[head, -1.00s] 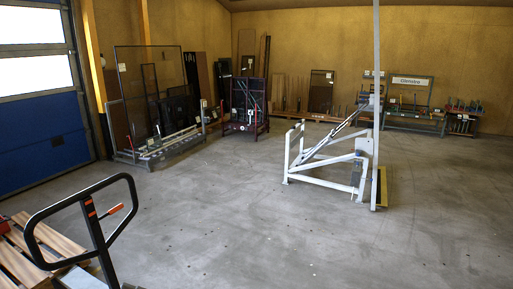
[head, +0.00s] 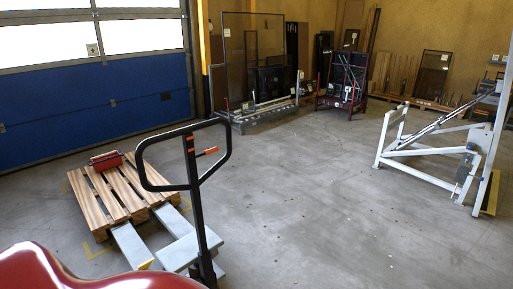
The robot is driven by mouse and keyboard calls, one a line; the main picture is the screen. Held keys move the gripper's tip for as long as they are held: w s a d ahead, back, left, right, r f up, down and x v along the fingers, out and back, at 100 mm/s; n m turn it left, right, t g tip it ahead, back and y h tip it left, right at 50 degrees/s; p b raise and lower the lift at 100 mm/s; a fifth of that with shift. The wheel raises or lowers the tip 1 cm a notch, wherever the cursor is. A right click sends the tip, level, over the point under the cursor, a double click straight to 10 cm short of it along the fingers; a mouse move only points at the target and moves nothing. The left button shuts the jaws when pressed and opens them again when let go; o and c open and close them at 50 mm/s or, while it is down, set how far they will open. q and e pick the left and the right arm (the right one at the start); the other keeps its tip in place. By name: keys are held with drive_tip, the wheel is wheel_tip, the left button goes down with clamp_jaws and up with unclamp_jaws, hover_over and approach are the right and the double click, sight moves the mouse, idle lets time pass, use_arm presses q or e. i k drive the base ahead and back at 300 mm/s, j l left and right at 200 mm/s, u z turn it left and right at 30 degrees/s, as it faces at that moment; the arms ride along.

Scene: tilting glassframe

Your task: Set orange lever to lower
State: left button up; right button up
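The orange lever (head: 207,151) is a small tab on the black loop handle (head: 143,165) of a pallet jack in the head view. It points out to the right from the handle's middle post, inside the loop, and tilts slightly up at its outer end. The pallet jack's grey forks (head: 133,246) reach toward a wooden pallet (head: 120,196). Neither of my grippers is in view, and nothing touches the lever or the handle.
A red case (head: 106,160) lies on the pallet. A white metal frame (head: 420,152) stands at the right. Glass racks and a dark red cart (head: 342,84) stand at the back. A blue door (head: 95,115) is at the left. The middle floor is clear.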

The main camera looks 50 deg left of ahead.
sight(209, 151)
drive_tip(key=u, duration=2)
drive_tip(key=i+l, duration=0.15)
drive_tip(key=i, duration=0.85)
